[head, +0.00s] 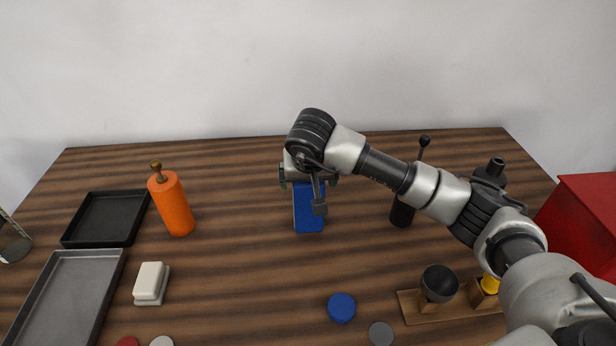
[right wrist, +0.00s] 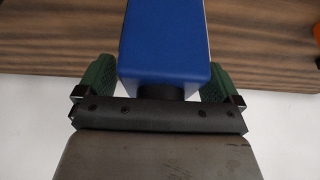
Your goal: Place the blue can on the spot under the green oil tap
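The blue can (head: 308,212) stands upright on the wooden table, near its middle. It is a box-shaped blue body, and the right wrist view shows the same can (right wrist: 164,45) with a dark neck. My right gripper (head: 309,181) is at the top of the can, with a green finger on each side. The head view shows small gaps between fingers and can; in the right wrist view (right wrist: 160,82) the can covers part of the fingers. I see no green oil tap.
An orange bottle (head: 172,204), black tray (head: 71,241), grey tray (head: 115,258) and white block (head: 151,283) are on the left. Blue (head: 341,307) and grey (head: 381,333) discs lie in front. A dark bottle (head: 402,212), wooden stand (head: 409,306) and red box (head: 590,215) are on the right.

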